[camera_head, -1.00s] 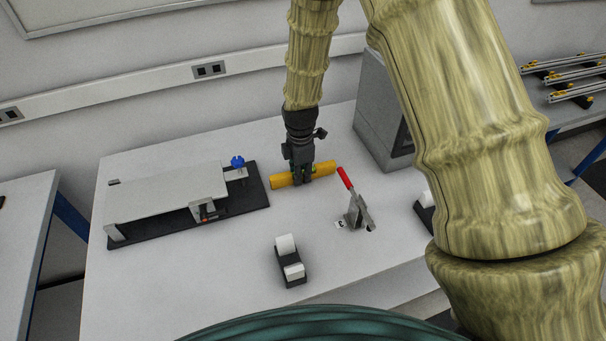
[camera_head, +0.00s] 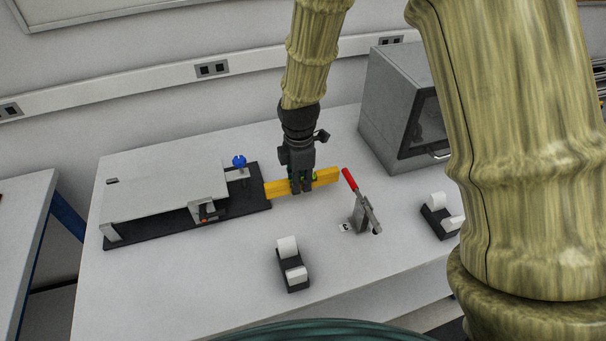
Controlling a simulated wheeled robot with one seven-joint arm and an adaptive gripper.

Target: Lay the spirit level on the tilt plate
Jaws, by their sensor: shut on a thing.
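The yellow spirit level (camera_head: 325,177) is held across its middle by my gripper (camera_head: 302,188), which is shut on it. The level lies roughly left to right, its left end close to the right end of the black base (camera_head: 245,205). Whether it touches the table or hangs just above it, I cannot tell. The tilt plate (camera_head: 165,191) is a pale grey flat plate on that black base, to the left of my gripper. A blue knob (camera_head: 239,161) stands at its back right corner. The plate's top is bare.
A toggle clamp with a red handle (camera_head: 350,179) stands close to the level's right end. A grey box with a dark door (camera_head: 395,110) is behind on the right. Two tape dispensers sit in front (camera_head: 292,265) and at right (camera_head: 440,217). The front left table is clear.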

